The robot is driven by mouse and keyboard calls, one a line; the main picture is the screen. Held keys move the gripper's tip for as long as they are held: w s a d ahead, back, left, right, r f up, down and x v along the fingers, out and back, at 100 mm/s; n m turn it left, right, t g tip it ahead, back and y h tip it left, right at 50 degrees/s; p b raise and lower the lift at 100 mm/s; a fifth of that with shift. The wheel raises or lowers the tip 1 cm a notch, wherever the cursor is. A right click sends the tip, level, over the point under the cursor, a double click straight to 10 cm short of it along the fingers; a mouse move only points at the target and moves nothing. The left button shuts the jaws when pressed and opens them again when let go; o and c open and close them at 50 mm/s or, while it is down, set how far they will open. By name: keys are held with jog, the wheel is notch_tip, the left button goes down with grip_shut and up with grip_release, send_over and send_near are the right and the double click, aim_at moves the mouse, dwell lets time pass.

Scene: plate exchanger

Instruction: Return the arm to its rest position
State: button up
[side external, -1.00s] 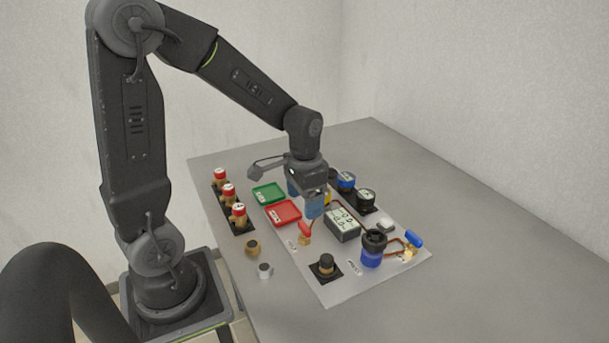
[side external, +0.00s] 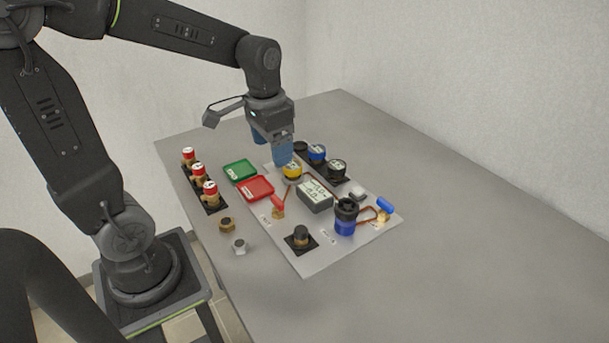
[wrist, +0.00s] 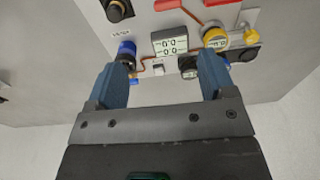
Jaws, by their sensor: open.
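My gripper (side external: 271,148) has blue fingers and hangs above the back of the light panel (side external: 315,258), behind the yellow gauge (side external: 292,170). In the wrist view my gripper (wrist: 168,78) has its two fingers wide apart with nothing between them. The grey display box (side external: 315,195) stands on the panel; it also shows in the wrist view (wrist: 169,42) beyond the fingertips. My gripper is clear of the parts in the wrist view.
A green tray (side external: 240,170) and a red tray (side external: 256,189) lie left of the panel's middle. Several red-capped fittings (side external: 199,174) stand at the left. A black-and-blue cylinder (side external: 345,217) stands upright at the right. The table (side external: 470,240) is bare on the right.

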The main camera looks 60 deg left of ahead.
jog(key=s+d+r+t, duration=0.4)
jog(key=s+d, duration=0.3)
jog(key=s, duration=0.2)
jog(key=shift+d+r+t, duration=0.15)
jog(key=shift+d+t, duration=0.25)
jog(key=shift+c, duration=0.2)
dwell(1.0)
